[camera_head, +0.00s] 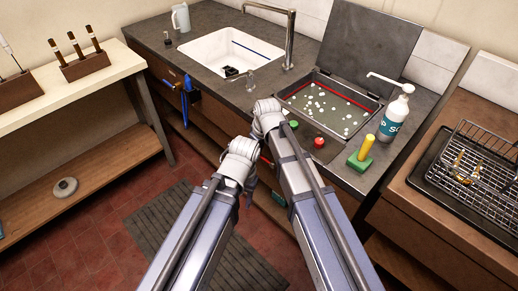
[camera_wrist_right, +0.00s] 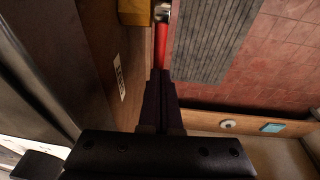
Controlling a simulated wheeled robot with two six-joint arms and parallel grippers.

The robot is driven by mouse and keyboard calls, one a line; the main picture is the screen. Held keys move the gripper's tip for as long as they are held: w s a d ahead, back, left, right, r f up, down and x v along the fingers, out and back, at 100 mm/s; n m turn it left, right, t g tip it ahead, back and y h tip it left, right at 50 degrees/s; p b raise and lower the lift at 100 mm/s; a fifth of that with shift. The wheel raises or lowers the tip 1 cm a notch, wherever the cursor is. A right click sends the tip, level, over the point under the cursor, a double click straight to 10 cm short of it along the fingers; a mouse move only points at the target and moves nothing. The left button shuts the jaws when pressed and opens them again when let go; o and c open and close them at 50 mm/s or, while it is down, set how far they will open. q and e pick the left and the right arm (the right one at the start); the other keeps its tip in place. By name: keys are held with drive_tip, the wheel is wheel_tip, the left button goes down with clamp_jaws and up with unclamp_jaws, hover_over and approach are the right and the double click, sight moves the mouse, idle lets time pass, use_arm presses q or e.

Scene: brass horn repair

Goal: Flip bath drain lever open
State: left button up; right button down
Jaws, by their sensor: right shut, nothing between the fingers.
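The bath (camera_head: 350,134) is a metal basin in the counter, holding greenish liquid dotted with white bits, its dark lid raised behind. In the right wrist view, a red lever-like bar (camera_wrist_right: 161,42) lies just beyond my right gripper (camera_wrist_right: 160,74), beside a metal fitting (camera_wrist_right: 162,12) and a brass-coloured block (camera_wrist_right: 134,12). I take this bar for the drain lever. My right gripper is shut and empty; its tips look close to the bar, but contact is unclear.
A red knob (camera_head: 319,142), a green block with yellow handle (camera_head: 360,158) and a soap bottle (camera_head: 394,118) stand near the bath. A sink (camera_head: 212,48) with tap is at left. A grey mat (camera_head: 190,215) lies on the red floor.

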drive_tip(key=shift+w+f, duration=0.1)
drive_tip(key=shift+w+a+f+g+h+b, duration=0.25)
drive_tip(key=shift+a+f+g+h+b, duration=0.1)
drive_tip(key=shift+f+g+h, duration=0.2)
drive_tip(key=shift+f+h, duration=0.25)
drive_tip(key=shift+f, duration=0.05)
wheel_tip(320, 180, down, 8)
drive_tip(key=s+d+g+h+b, duration=0.1)
drive_tip(key=s+d+b, duration=0.1)
drive_tip(key=b, duration=0.6)
drive_tip(key=shift+s+d, duration=0.15)
drive_tip(key=shift+s, duration=0.05)
drive_tip(key=shift+d+g+b, duration=0.1)
drive_tip(key=shift+g+b, duration=0.15)
drive_tip(key=shift+b, duration=0.1)
drive_tip(key=shift+r, duration=0.15)
idle(1.1)
